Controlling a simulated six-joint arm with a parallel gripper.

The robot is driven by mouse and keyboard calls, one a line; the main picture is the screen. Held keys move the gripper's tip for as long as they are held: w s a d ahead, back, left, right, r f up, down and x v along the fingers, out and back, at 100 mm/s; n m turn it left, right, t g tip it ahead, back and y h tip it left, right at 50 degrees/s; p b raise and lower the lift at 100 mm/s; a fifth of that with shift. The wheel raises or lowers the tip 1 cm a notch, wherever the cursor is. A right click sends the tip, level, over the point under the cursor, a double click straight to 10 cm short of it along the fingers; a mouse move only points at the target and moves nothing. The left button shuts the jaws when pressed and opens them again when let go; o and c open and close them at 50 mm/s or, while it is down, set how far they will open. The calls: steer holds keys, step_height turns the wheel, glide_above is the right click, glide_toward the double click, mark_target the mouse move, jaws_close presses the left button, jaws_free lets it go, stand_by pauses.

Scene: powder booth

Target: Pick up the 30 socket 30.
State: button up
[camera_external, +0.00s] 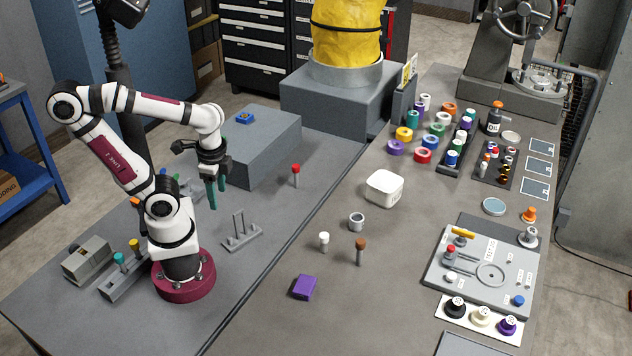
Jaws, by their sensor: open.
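No label reading 30 is legible in this view, so I cannot tell for sure which thing is the 30 socket 30. A short grey hollow cylinder (356,222) stands upright on the table, open end up, and looks like a socket. My gripper (212,196) hangs at the left with its teal fingers pointing down. It is open and empty, above the grey surface, well to the left of the grey cylinder and apart from it.
A white rounded box (384,189) is behind the cylinder. A white-topped peg (324,241), a brown-topped peg (360,250) and a purple block (304,287) stand in front. A grey pronged stand (242,235) and a red-topped peg (295,174) are nearer my gripper.

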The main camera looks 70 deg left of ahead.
steer(key=o, duration=0.3)
steer(key=n+t+h, duration=0.8)
steer(key=n+h, duration=0.5)
steer(key=n, duration=1.7)
glide_above(364, 232)
steer(key=s+a, duration=0.9)
steer(key=a, duration=0.2)
step_height(364, 232, down, 12)
steer(key=shift+s+a+r, duration=0.1)
steer(key=shift+r, duration=0.05)
steer(key=shift+n, duration=0.3)
steer(key=x, duration=1)
steer(key=w+x, duration=0.1)
steer(key=x, duration=0.4)
steer(key=shift+w+a, duration=0.1)
steer(key=shift+w, duration=0.05)
